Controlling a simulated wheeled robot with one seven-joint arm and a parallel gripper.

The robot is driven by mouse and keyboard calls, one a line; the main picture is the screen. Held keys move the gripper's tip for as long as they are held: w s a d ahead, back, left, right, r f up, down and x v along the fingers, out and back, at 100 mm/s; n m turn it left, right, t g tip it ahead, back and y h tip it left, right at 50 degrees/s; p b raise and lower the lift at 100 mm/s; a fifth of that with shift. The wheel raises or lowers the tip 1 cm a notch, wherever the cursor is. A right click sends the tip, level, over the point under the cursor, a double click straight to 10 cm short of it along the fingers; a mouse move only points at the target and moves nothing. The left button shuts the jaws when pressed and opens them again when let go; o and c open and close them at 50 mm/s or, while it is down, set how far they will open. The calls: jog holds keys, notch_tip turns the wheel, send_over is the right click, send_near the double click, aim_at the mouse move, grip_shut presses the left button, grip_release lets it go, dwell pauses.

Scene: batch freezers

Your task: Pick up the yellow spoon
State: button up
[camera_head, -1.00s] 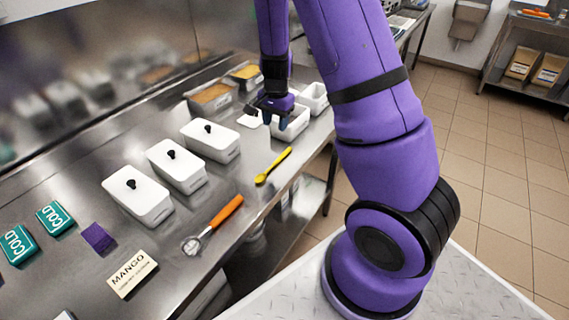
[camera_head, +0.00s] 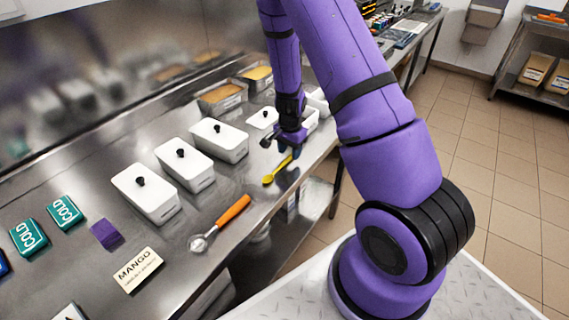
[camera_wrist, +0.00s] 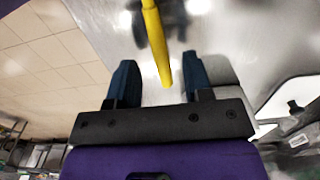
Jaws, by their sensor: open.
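The yellow spoon (camera_head: 277,171) lies on the steel counter near its front edge, its handle end reaching under my gripper. My gripper (camera_head: 288,151) is just above that handle end in the head view and partly covers it. In the wrist view the yellow handle (camera_wrist: 156,45) runs down from the top and ends between the two dark blue fingers of my gripper (camera_wrist: 160,83). The fingers are apart, with a gap on both sides of the handle. The spoon's bowl is outside the wrist view.
An orange-handled scoop (camera_head: 232,208) lies to the left on the steel counter (camera_head: 190,275). White lidded tubs (camera_head: 219,140) stand in a row behind. A MANGO card (camera_head: 138,270), a purple block (camera_head: 106,234) and teal COLD packs (camera_head: 64,212) lie further left.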

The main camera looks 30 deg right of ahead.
notch_tip(320, 180, down, 2)
grip_shut()
dwell(0.3)
jog(key=shift+r, duration=0.2)
